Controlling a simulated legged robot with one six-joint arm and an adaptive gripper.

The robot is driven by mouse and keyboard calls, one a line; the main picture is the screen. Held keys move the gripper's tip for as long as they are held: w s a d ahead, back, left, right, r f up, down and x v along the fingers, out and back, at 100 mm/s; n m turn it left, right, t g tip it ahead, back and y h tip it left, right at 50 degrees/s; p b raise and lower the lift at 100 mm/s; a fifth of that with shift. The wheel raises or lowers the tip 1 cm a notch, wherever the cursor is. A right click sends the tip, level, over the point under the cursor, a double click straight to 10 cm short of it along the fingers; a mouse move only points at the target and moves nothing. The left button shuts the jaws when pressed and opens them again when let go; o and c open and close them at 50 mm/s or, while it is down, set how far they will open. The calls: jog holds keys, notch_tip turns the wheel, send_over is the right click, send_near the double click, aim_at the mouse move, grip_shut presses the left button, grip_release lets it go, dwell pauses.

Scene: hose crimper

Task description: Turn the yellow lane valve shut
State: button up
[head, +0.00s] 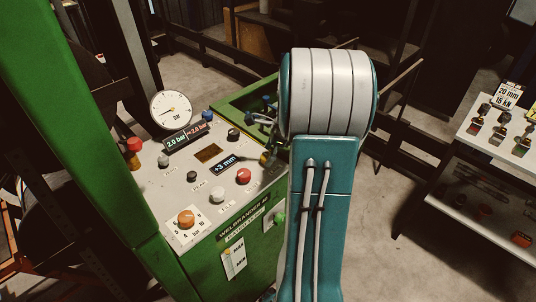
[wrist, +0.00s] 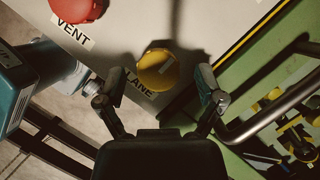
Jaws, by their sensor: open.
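The yellow lane valve (wrist: 158,70) is a round knob on the pale panel top, beside a printed LANE label (wrist: 140,82). A thin line shows across its face. My gripper (wrist: 149,84) is open, with one finger on each side of the knob in the wrist view. Gaps show between both fingers and the knob; how far the fingertips are above the panel I cannot tell. In the head view the yellow knob (head: 265,158) shows at the panel's right edge, close to my arm, which partly hides that area.
A red knob (wrist: 78,8) labelled VENT sits near the lane valve. The green console (head: 225,250) carries several other knobs, an orange dial (head: 186,218) and a round gauge (head: 171,110). Dark pipework with yellow handles (wrist: 300,140) lies right of the panel. A shelf (head: 485,150) stands far right.

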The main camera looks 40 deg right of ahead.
jog(key=shift+w+a+f, duration=0.1)
jog(key=shift+f, duration=0.05)
jog(key=c, duration=1.1)
jog(key=shift+c, duration=0.2)
